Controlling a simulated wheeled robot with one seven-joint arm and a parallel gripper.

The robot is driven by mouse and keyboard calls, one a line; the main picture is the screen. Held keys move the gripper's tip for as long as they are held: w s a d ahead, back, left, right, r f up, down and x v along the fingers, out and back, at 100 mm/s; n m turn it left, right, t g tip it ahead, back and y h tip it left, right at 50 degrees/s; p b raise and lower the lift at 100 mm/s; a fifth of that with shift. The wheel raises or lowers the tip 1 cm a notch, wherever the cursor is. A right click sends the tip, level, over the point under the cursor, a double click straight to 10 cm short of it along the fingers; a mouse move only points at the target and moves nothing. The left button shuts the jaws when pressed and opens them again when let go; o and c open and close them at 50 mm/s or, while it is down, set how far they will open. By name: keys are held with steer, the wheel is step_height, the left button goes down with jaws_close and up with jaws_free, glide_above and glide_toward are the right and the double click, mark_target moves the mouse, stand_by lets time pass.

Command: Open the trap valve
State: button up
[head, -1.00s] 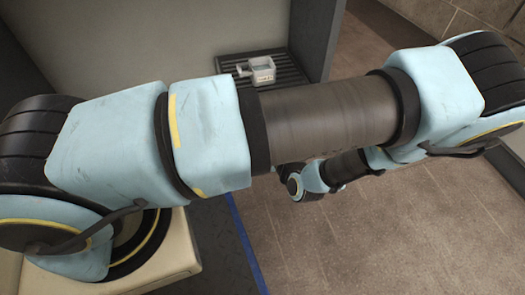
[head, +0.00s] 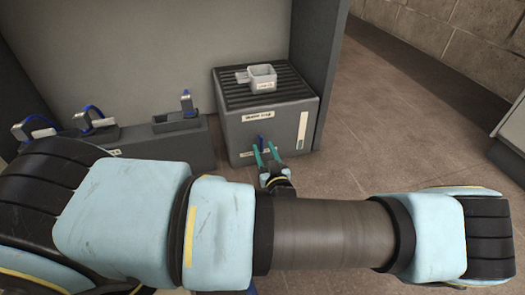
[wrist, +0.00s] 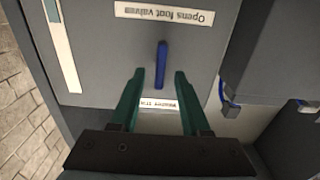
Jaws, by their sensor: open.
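The trap valve appears to be the blue lever (head: 261,141) on the front of a grey box (head: 238,135). The lever stands upright in the head view. In the wrist view the blue lever (wrist: 161,62) runs along the picture's height. My gripper (head: 264,147) has green fingers and is open in front of the box. In the wrist view my gripper (wrist: 159,73) has one finger on each side of the lever's near end. I cannot tell whether the fingers reach around it or stop short. No contact shows.
A low grey unit (head: 180,150) with blue-handled clamps stands at the left. Floor is free on the right.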

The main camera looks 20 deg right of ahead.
steer(key=shift+w+d, duration=0.1)
steer(key=shift+w, duration=0.95)
jaws_close()
